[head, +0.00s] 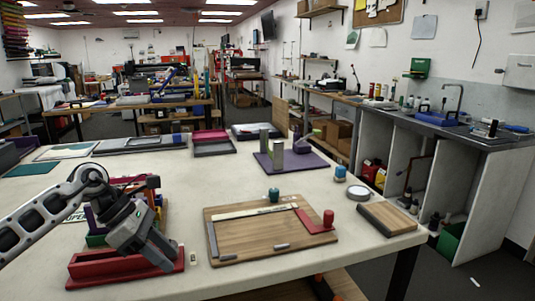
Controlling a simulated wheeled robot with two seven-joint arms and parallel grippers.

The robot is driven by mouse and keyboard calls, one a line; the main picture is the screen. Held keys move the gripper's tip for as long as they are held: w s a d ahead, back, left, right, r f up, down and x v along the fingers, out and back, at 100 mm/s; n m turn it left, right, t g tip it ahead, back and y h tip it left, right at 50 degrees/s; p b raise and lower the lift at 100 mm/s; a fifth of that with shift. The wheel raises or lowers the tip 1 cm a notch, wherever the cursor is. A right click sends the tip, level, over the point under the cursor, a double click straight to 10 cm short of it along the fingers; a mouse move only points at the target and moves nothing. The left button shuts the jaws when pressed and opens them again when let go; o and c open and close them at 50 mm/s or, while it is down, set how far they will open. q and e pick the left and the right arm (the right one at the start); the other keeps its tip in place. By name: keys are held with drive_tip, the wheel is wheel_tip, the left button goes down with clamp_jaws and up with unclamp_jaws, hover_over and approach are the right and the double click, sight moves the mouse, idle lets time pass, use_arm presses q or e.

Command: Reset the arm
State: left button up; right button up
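My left arm comes in from the left, and its gripper (160,258) hangs tilted over the red holder (105,269) at the front left of the white table (240,180). The gripper's dark grey body hides part of the holder and the things behind it. I cannot see a gap between its fingers, nor anything clearly held. My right arm and gripper do not show.
A wooden board (255,247) with a red-knobbed square (327,219) lies right of the gripper. A tape roll (359,193) and a wooden block (387,218) lie near the right edge. A purple mat (297,169) with cylinders lies farther back. The table's middle is clear.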

use_arm(q)
drive_tip(key=s+d+f+n+t+h, duration=0.1)
drive_tip(key=s+d+n+t+h, duration=0.15)
drive_tip(key=d+n+h, duration=0.5)
drive_tip(key=s+d+f+n+t+h, duration=0.15)
drive_tip(key=s+d+n+h, duration=0.25)
drive_tip(key=d, duration=0.6)
drive_tip(key=s+a+f+m+t+y, duration=0.2)
drive_tip(key=s+f+m+y, duration=0.3)
drive_tip(key=m, duration=0.6)
drive_tip(key=s+a+f+m+t+y, duration=0.2)
drive_tip(key=s+a+f+m+y, duration=0.3)
drive_tip(key=f+m, duration=0.4)
drive_tip(key=s+a+f+m+t+y, duration=0.1)
drive_tip(key=s+a+f+m+y, duration=0.3)
drive_tip(key=m, duration=1.1)
wheel_tip(320, 180, down, 4)
drive_tip(key=shift+s+r+t+y, duration=0.15)
drive_tip(key=shift+s+t+y, duration=0.25)
drive_tip(key=shift+s+y, duration=0.65)
